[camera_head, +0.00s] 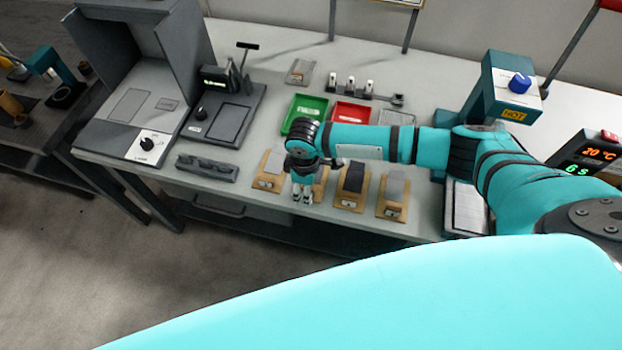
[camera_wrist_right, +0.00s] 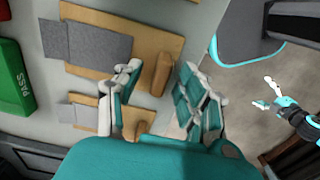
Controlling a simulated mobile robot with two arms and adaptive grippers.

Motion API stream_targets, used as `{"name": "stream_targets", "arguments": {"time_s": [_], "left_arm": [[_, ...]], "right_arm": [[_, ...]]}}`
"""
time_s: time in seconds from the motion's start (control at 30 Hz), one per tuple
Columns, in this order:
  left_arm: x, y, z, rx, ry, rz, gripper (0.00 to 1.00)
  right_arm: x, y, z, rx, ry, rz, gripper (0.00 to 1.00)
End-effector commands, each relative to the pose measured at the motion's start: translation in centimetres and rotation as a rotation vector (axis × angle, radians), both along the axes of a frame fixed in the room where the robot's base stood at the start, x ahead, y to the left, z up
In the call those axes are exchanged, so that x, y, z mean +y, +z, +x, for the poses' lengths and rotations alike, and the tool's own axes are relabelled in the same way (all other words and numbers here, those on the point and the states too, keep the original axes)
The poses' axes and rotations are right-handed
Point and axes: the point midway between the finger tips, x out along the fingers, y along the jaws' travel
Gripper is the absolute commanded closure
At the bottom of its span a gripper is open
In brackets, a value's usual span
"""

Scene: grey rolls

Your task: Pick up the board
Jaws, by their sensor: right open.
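Several wooden boards with grey pieces on them lie in a row along the table's front edge, among them a left one (camera_head: 267,182), one with a dark piece (camera_head: 346,203) and a right one (camera_head: 389,211). My right gripper (camera_head: 302,196) is over another board (camera_head: 319,189), largely hidden behind it. In the right wrist view, my right gripper (camera_wrist_right: 160,98) is open, its fingers apart around the raised wooden end of a board (camera_wrist_right: 148,50) with a grey sheet; I cannot tell whether they touch it. A small teal gripper with white fingers, apparently my left (camera_wrist_right: 270,97), shows at the right.
A green tray (camera_head: 290,122) and a red tray (camera_head: 351,111) sit behind the boards. A dark grey rack (camera_head: 207,168) lies left of them. A grey booth (camera_head: 150,85) and a teal press (camera_head: 508,90) stand on the table (camera_head: 250,150).

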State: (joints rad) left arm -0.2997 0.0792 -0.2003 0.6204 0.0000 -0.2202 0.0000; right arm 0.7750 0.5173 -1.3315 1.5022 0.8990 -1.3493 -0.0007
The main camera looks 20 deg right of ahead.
Motion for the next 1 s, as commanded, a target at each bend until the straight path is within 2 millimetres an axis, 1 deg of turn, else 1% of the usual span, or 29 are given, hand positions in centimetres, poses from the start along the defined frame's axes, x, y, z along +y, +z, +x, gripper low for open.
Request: {"name": "stream_targets", "arguments": {"time_s": [0.07, 0.1, 0.4, 0.8, 1.0], "left_arm": [[0.0, 0.0, 0.0, 0.000, 0.000, 0.000, 0.00], [0.0, 0.0, 0.0, 0.000, 0.000, 0.000, 0.00], [0.0, 0.0, 0.0, 0.001, 0.001, 0.000, 0.00], [0.1, -0.1, 0.0, 0.001, 0.001, 0.001, 0.00], [0.1, -0.5, 0.0, 0.001, 0.001, 0.001, 0.00]], "right_arm": [[0.0, 0.0, 0.0, 0.000, 0.000, 0.000, 0.60], [0.0, 0.0, 0.0, 0.000, 0.000, 0.000, 0.62], [0.0, 0.0, 0.0, 0.000, -0.001, 0.000, 1.00], [0.0, 0.1, 0.1, -0.001, -0.001, -0.001, 1.00], [-0.1, 1.2, 0.1, -0.002, -0.001, 0.000, 1.00]]}}
